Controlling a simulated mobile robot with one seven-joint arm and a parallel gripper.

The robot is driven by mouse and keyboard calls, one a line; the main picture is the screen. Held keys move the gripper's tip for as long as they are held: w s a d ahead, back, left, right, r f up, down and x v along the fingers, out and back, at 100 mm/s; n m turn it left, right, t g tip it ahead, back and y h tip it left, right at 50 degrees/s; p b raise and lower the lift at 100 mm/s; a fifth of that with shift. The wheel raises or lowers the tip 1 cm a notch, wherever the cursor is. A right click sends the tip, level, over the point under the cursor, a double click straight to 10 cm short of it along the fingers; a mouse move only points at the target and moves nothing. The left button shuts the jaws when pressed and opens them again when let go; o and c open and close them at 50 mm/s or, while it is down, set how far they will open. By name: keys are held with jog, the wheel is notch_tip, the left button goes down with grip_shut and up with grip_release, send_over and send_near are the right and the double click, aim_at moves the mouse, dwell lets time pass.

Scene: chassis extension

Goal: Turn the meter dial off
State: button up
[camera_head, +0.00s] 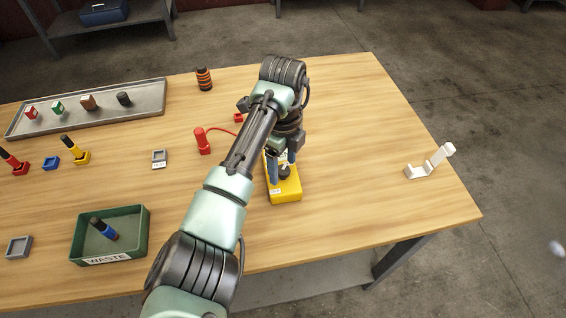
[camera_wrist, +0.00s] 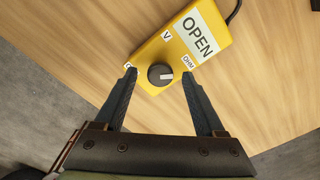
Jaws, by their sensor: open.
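The yellow meter (camera_head: 287,191) lies on the wooden table below my gripper (camera_head: 281,160). In the wrist view the yellow meter (camera_wrist: 210,68) has a display reading OPEN and labels V and OHM. A third label at the left is mostly hidden by a finger. The dark round dial (camera_wrist: 160,75) has a white mark on its right side, toward the OHM label. My gripper (camera_wrist: 158,74) is open, with one finger on each side of the dial and visible gaps between. The dial (camera_head: 285,173) is partly hidden in the head view.
A red probe (camera_head: 203,141) with a red cable stands left of my arm. A green WASTE bin (camera_head: 77,240) holds a blue-and-black item. A metal tray (camera_head: 145,101) with small items lies at the back left. A white stand (camera_head: 418,171) is at the right; the table between is clear.

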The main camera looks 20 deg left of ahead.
jog(key=shift+f, duration=0.25)
grip_shut()
